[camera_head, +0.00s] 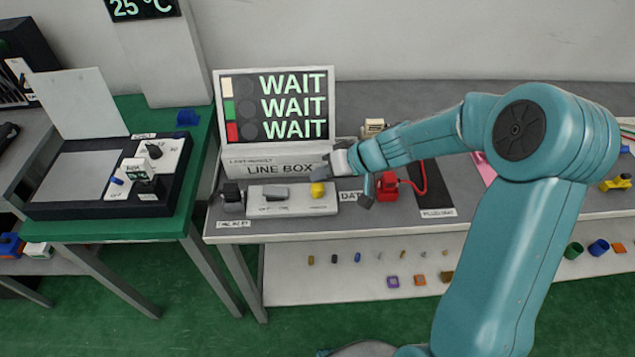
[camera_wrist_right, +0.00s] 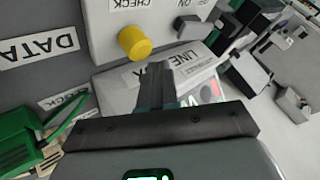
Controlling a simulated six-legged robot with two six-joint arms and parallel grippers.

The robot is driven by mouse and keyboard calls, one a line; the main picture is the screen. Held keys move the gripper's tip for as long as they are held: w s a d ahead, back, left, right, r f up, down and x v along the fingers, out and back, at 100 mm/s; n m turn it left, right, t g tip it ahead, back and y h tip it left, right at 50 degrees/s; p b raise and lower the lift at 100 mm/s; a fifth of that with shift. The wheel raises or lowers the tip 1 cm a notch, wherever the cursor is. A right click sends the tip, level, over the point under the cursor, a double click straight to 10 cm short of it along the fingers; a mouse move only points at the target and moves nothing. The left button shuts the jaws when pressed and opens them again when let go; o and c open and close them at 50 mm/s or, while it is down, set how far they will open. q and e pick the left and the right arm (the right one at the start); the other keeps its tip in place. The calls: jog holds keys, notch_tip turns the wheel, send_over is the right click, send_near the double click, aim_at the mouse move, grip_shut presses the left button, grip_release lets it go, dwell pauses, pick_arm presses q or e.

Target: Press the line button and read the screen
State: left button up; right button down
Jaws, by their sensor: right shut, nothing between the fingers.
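The line box (camera_head: 280,168) stands on the grey bench, its label facing me. Its screen (camera_head: 290,105) shows WAIT on three rows, beside a cream, a green and a red square, each with a dark disc. In front is a pale panel (camera_head: 285,208) with a grey switch (camera_head: 275,192) and a yellow button (camera_head: 318,190). The button also shows in the right wrist view (camera_wrist_right: 134,42), beside a CHECK label. My right gripper (camera_head: 324,173) is shut and empty, just above and beside the button; the wrist view shows its dark fingers (camera_wrist_right: 155,85) apart from it. My left gripper is out of view.
A red device with a cable (camera_head: 387,187) sits right of the DATA label (camera_head: 352,196). A dark block (camera_head: 232,192) stands left of the panel. A green table (camera_head: 170,222) with a black-based device (camera_head: 100,180) is at left. Small parts lie on the lower shelf (camera_head: 350,290).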

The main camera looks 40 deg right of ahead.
aim_at(322, 187)
jog(key=shift+r+p, duration=1.6)
jog(key=shift+r, duration=0.95)
